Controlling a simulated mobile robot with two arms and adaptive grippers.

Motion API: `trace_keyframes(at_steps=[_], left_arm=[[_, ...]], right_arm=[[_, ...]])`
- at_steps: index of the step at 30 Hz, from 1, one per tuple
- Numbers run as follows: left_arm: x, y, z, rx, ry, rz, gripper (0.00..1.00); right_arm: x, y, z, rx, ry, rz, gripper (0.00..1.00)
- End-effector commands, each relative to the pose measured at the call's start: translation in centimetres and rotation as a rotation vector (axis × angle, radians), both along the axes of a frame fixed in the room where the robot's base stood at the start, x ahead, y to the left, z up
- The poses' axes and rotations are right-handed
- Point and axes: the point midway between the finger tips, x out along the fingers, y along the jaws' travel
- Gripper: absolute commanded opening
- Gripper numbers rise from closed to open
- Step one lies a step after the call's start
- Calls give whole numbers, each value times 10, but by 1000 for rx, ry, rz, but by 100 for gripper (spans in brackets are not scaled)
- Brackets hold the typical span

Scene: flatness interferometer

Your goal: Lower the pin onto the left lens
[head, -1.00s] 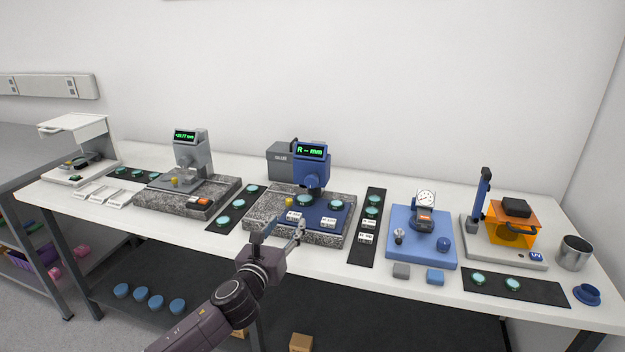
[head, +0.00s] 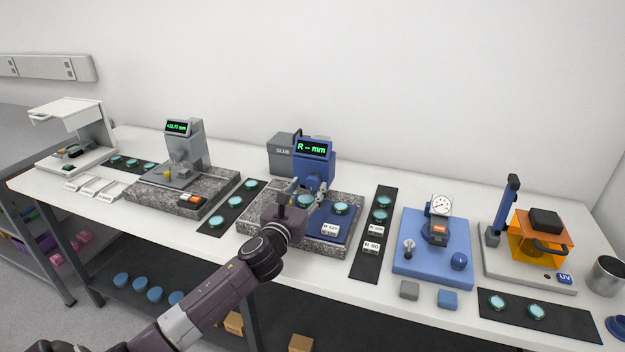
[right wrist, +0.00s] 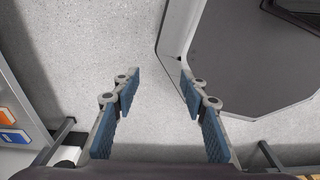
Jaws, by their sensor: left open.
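The blue gauge head (head: 314,171) with the "R – mm" display stands on a speckled granite base (head: 258,226) at mid-bench. Below it, the left lens (head: 303,201), a teal disc, shows partly behind my left gripper. The right lens (head: 341,208) lies on the blue plate (head: 340,222) in front. The pin is not clearly visible; the gripper and head hide that spot. My left gripper (head: 306,186) is open, its fingers in front of the lower part of the gauge head. I cannot tell whether they touch it. My right gripper (right wrist: 160,80) is open and empty above the floor.
A grey gauge (head: 185,150) on granite stands to the left, and a dark strip with lenses (head: 233,206) lies between. Another dark strip (head: 367,262) and a blue dial-gauge stand (head: 432,262) are to the right. A grey box (head: 283,153) stands behind.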

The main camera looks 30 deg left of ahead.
Motion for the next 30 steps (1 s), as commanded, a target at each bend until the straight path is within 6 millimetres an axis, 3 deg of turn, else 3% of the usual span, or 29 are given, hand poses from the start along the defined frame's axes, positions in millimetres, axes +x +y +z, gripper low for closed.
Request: trace_keyframes(at_steps=[3, 7, 13, 19, 30], left_arm=[[17, 4, 1, -3, -1, 1, 47], [29, 7, 1, -3, 0, 0, 47], [35, 8, 0, -2, 1, -2, 47], [35, 8, 0, -1, 1, -2, 46], [34, 8, 0, -1, 1, -1, 5]], right_arm=[[-8, -5, 3, -6, 11, 2, 40], [-2, -7, 5, -8, 3, 2, 40], [17, -5, 6, -4, -24, 3, 40], [18, -5, 6, -4, -26, 3, 40], [9, 0, 6, 1, -12, 0, 40]])
